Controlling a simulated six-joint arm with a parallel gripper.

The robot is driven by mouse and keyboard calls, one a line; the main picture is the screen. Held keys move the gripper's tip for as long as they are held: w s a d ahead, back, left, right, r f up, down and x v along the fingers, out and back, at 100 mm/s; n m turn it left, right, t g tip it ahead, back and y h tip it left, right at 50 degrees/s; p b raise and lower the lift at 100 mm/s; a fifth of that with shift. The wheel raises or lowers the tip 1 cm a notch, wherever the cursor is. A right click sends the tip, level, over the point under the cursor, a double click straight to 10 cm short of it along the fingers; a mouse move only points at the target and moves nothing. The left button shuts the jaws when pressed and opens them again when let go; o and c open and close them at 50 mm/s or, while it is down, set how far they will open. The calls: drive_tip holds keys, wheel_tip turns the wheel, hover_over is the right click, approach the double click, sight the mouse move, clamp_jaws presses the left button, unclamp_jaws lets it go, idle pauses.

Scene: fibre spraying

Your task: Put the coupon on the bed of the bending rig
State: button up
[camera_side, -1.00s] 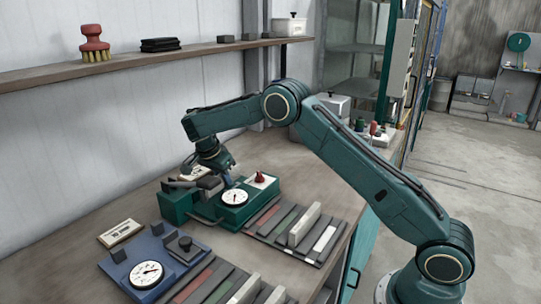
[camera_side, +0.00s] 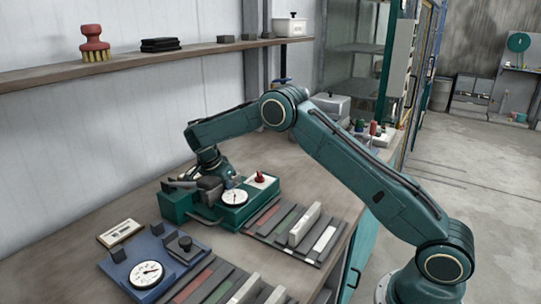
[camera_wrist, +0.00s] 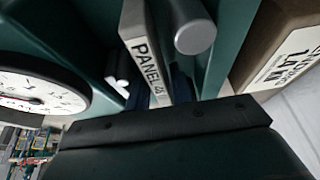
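The green bench rig (camera_side: 175,207) with a round white dial (camera_side: 235,197) stands on the bench, below my gripper. My gripper (camera_side: 211,183) is low over the rig's left part, behind the dial in the side view. In the wrist view, a thin grey strip lettered "PANEL" (camera_wrist: 146,50), perhaps the coupon, stands beside a grey cylinder end (camera_wrist: 195,38). Part of the dial (camera_wrist: 30,98) shows at the left. My dark gripper body fills the bottom. The fingertips are mostly hidden, and I cannot tell whether they hold the strip.
A blue rig (camera_side: 152,256) with its own dial stands at the front left. Dark racks with coloured strips (camera_side: 300,230) lie in front of the green rig. A labelled block (camera_side: 119,232) is at left. A shelf (camera_side: 130,63) runs along the wall. Bare bench lies behind the rig.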

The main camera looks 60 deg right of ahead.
drive_tip(key=v, duration=1.2)
idle(0.3)
drive_tip(key=shift+r, duration=0.1)
drive_tip(key=shift+r, duration=0.15)
idle(0.4)
